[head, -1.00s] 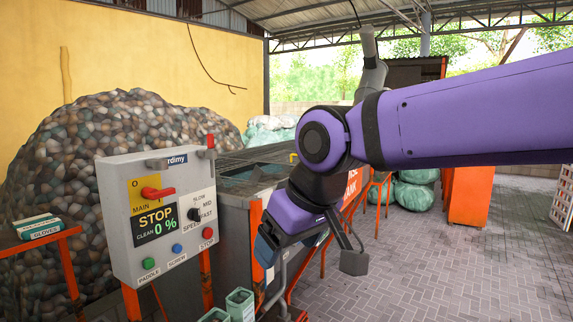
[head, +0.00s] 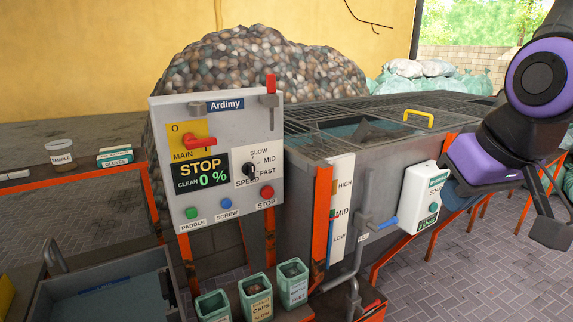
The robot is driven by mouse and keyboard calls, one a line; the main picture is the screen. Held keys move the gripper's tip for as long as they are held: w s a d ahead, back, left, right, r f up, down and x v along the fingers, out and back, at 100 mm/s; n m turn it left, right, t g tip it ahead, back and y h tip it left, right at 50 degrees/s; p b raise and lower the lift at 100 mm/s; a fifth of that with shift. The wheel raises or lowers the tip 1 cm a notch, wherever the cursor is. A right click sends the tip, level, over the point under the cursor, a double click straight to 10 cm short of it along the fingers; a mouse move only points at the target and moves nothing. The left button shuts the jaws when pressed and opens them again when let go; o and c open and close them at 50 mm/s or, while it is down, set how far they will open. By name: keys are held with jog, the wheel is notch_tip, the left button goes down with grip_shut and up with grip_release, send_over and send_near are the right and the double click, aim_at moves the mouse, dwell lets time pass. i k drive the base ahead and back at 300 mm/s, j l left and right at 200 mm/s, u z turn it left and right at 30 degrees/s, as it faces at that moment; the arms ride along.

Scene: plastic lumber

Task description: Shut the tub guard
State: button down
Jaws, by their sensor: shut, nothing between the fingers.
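The tub (head: 300,165) is a long grey tank right of the control panel. A wire-mesh guard (head: 385,106) lies over its top, with a yellow handle (head: 418,118) near the front edge. Bluish liquid shows around and through the mesh; I cannot tell whether the guard is fully down. My gripper (head: 552,233) is at the right edge, in front of the tub and lower than the handle, apart from it. It is shut and empty, and partly cut off by the frame edge.
The control panel (head: 215,165) stands left of the tub, its display reading STOP. A white soap box (head: 422,198) and a blue-handled valve (head: 383,224) are on the tub's front. Small green bins (head: 255,297) stand below. Paved floor at the lower right is open.

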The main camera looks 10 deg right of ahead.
aim_at(418, 110)
jog(key=i+l, duration=0.1)
jog(key=l, duration=0.35)
jog(key=i+l, duration=0.1)
jog(key=l, duration=0.3)
jog(key=i+l, duration=0.1)
jog(key=l, duration=0.35)
jog(key=i+l, duration=0.1)
jog(key=l, duration=0.3)
jog(key=i+l, duration=0.1)
jog(key=l, duration=0.35)
jog(key=i+l, duration=0.1)
jog(key=l, duration=0.3)
jog(key=i+l, duration=0.45)
jog(key=l, duration=0.2)
jog(key=i+l+z, duration=0.15)
jog(key=i+l, duration=0.3)
jog(key=l, duration=0.2)
jog(key=i, duration=0.25)
